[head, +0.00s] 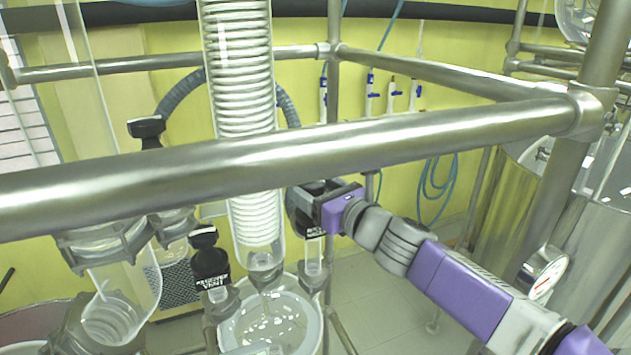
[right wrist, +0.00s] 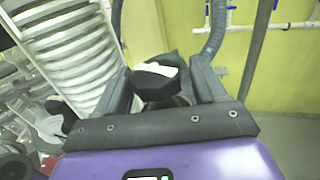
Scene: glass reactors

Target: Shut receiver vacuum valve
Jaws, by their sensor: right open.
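The valve with the black labelled handle (head: 315,232), right of the coiled glass column, is largely covered by my right gripper (head: 308,200); its label is only partly visible and too small to read surely. In the right wrist view, the black knob (right wrist: 155,82) with a white mark on top sits between the two dark fingers of my right gripper (right wrist: 160,75). The jaws are open around it, with a gap at the sides. A clear glass tube hangs below the valve. My left gripper is out of view.
Another black handle, marked receiver vent (head: 210,268), stands left of the coiled glass column (head: 240,80). A steel rail (head: 400,145) crosses in front, above my right arm. The round glass vessel (head: 265,325) lies below. A pressure gauge (head: 543,272) is at the right.

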